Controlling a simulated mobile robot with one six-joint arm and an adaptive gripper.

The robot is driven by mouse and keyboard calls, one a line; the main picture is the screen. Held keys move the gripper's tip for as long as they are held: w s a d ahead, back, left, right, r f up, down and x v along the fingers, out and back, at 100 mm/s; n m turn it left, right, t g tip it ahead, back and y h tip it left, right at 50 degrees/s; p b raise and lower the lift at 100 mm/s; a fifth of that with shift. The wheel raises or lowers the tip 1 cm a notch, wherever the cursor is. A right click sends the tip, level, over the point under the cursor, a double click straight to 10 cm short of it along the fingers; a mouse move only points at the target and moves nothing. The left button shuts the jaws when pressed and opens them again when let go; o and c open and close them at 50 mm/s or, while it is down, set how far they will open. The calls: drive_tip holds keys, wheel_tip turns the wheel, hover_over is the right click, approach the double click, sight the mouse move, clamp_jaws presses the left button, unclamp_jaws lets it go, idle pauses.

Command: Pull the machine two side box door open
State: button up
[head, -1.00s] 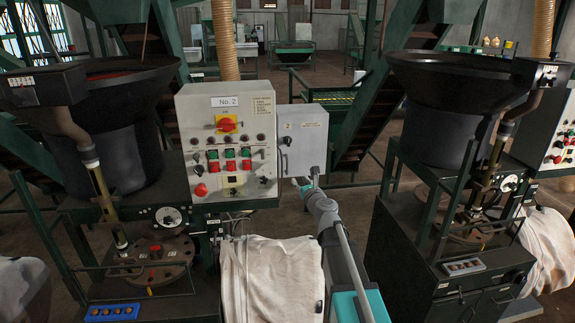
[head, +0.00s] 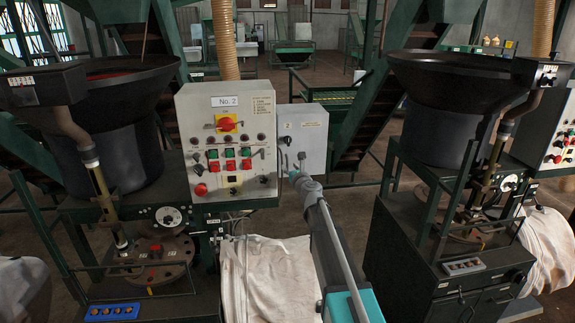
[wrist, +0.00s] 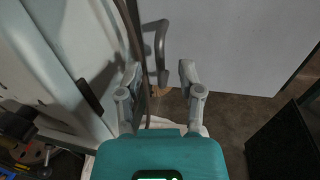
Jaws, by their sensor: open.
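The side box (head: 314,130) is a light grey cabinet on the right of the No. 2 control panel (head: 225,140). Its door has a black knob and a label on its front, and it looks shut. In the wrist view the door face (wrist: 235,45) fills the upper right, with a bent grey handle (wrist: 159,45) near its left edge. My gripper (head: 292,168) is at the lower left of the box front. In the wrist view my gripper (wrist: 158,82) is open, its fingers apart and just below the handle. Nothing is held between them.
The main panel's side (wrist: 60,70) stands close on the left in the wrist view. A white bulk bag (head: 268,275) hangs below the panel. A second machine with a black bowl (head: 450,95) stands to the right. Some floor shows between the machines.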

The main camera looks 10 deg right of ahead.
sight(287, 164)
drive_tip(key=shift+w+a, duration=0.2)
drive_tip(key=shift+w, duration=0.7)
drive_tip(key=shift+w+a, duration=0.15)
drive_tip(key=shift+w, duration=0.75)
clamp_jaws()
